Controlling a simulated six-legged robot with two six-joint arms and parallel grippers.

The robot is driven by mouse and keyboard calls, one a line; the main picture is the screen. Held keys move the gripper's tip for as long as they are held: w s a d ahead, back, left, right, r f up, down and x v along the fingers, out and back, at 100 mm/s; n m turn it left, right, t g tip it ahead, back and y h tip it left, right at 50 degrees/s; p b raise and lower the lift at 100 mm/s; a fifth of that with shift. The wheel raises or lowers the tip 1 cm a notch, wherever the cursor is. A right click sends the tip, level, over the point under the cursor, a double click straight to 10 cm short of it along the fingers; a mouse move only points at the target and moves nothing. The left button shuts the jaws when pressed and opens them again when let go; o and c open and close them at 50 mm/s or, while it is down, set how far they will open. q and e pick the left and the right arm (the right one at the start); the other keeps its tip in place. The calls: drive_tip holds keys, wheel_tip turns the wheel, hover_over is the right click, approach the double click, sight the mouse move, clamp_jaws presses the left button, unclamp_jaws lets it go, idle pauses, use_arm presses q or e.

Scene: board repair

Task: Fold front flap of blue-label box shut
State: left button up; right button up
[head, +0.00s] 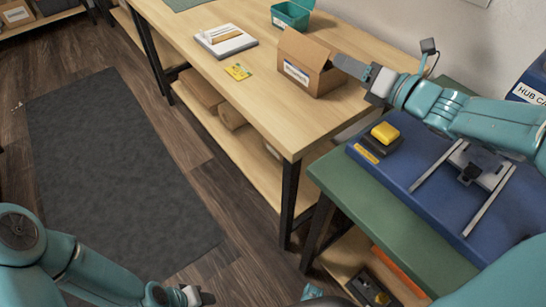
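The cardboard box (328,83) stands on the wooden table, with a white label edged in blue (296,73) on its side facing left. A brown flap (302,48) stands up above the labelled side. My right gripper (352,68) reaches in from the right at the box's top right edge, close to the flap's right side. Its dark fingers overlap the box's corner, and I cannot tell if they touch it or how far they are apart. My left gripper (200,297) is low at the bottom edge, far from the box, its fingers too small to judge.
On the wooden table (262,115) are a yellow card (238,71), a white tray (225,41) and a teal bin (291,15). A blue mat (410,205) with a yellow block (385,131) and a metal-railed fixture (470,172) lies on the green bench. The table's front part is clear.

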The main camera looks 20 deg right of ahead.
drive_tip(key=w+a+f+m+g+p, duration=0.2)
drive_tip(key=a+f+m+g+p, duration=0.2)
drive_tip(key=a+m+p, duration=0.75)
drive_tip(key=s+a+f+m+g+h+p, duration=0.1)
drive_tip(key=s+a+f+m+g+p, duration=0.2)
drive_tip(key=s+a+f+m+p, duration=0.1)
drive_tip(key=s+a+f+m+g+p, duration=0.3)
drive_tip(key=s+a+f+m+p, duration=0.1)
drive_tip(key=s+m+p, duration=0.3)
drive_tip(key=s+f+p, duration=0.1)
drive_tip(key=s+p, duration=0.1)
drive_tip(key=p, duration=0.2)
drive_tip(key=shift+s+a+f+g+h, duration=0.15)
drive_tip(key=shift+a+f+g+h, duration=0.15)
drive_tip(key=shift+f+h, duration=0.1)
